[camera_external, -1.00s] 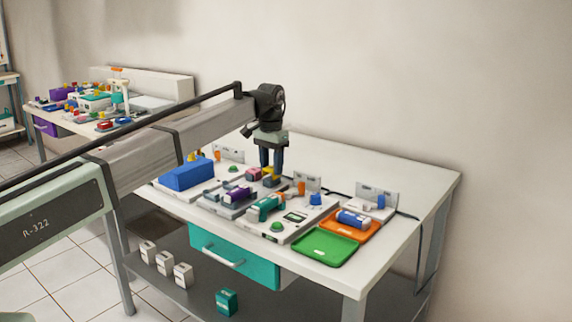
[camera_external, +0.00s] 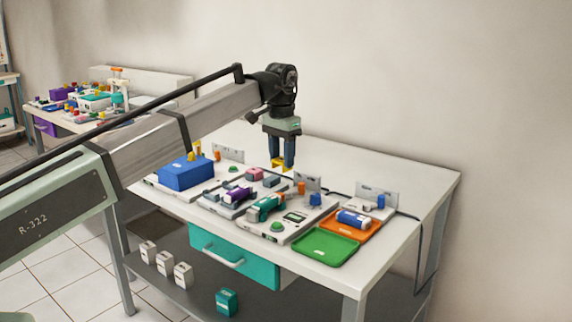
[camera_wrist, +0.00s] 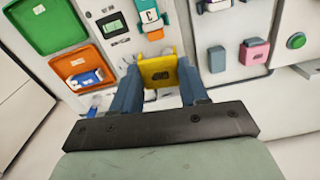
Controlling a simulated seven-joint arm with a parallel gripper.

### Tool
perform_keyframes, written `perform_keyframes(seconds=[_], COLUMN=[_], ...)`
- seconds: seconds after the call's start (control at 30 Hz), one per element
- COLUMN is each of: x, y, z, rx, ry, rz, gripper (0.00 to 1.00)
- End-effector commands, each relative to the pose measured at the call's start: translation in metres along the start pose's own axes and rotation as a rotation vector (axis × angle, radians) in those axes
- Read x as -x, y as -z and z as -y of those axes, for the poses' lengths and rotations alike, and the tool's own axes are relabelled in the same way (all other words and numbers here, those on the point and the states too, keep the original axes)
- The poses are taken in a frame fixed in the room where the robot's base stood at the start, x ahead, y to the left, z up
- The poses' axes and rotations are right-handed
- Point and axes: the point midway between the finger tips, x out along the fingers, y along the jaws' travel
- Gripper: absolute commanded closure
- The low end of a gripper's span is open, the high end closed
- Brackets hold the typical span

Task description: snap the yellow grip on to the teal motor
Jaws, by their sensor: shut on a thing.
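The yellow grip (camera_external: 279,165) is held between the fingertips of my gripper (camera_external: 282,164), above the back of the work table. In the wrist view the yellow grip (camera_wrist: 160,72) spans the space between the two blue fingers of my gripper (camera_wrist: 160,85). The teal motor (camera_external: 264,208) lies on a white station with a small display, in front of and below my gripper and apart from the grip. In the wrist view the motor (camera_wrist: 149,16) is partly cut off at the top edge.
A purple part (camera_external: 238,195) sits in a grey fixture left of the motor. A pink block (camera_external: 254,174) lies behind it. A blue box (camera_external: 186,173) stands at the left. The green tray (camera_external: 325,246) and orange tray (camera_external: 366,228) lie at the right. Upright brackets line the back.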

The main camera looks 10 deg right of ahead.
Motion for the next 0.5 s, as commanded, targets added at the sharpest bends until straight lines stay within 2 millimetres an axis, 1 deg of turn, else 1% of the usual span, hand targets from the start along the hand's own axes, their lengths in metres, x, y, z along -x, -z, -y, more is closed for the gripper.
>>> perform_keyframes(seconds=[0.03, 0.1, 0.2, 0.3, 0.4, 0.5], x=[-0.003, -0.005, -0.008, -0.01, -0.011, -0.011], y=[-0.021, -0.037, -0.055, -0.068, -0.075, -0.073], z=[-0.006, -0.009, -0.01, -0.011, -0.011, -0.011], rx=[-0.001, 0.006, 0.025, 0.044, 0.067, 0.098], ry=[0.0, 0.0, 0.0, 0.0, -0.001, 0.0], rz=[0.0, 0.0, 0.002, 0.004, 0.007, 0.009], gripper=[0.85, 0.85, 0.85, 0.85, 0.85, 0.85])
